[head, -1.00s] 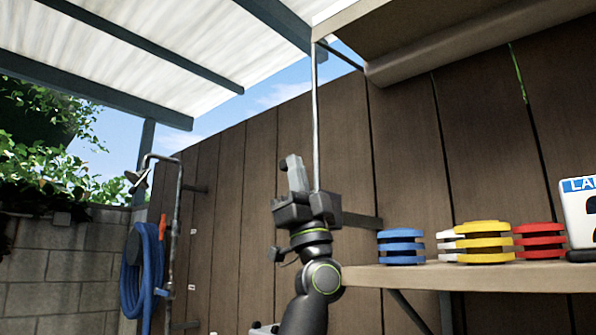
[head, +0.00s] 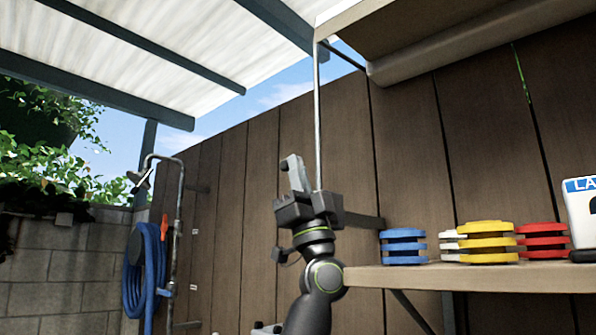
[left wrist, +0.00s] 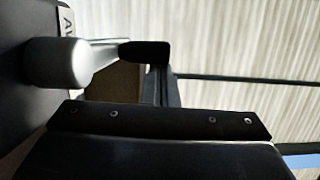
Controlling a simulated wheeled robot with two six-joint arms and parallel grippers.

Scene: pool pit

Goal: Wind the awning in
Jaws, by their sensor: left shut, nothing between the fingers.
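The awning (head: 205,45) is pale striped cloth on dark beams, spread out at the upper left; it also fills the right of the left wrist view (left wrist: 240,40). A thin metal rod (head: 317,115) hangs down from the beige housing and ends behind my left gripper (head: 296,178). The gripper points up and is shut, with nothing between its fingers. In the left wrist view a grey rounded part (left wrist: 58,63) carries an arm with a black end (left wrist: 145,52), beside a plate marked "A"; it looks like a crank. I cannot tell whether the gripper touches it.
A shelf (head: 450,277) at the right holds blue (head: 403,247), yellow (head: 487,242) and red (head: 543,241) stacked discs and a white sign (head: 582,215). A wooden fence (head: 280,150) stands behind. A blue hose (head: 145,270) and shower pipe (head: 178,220) are at left.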

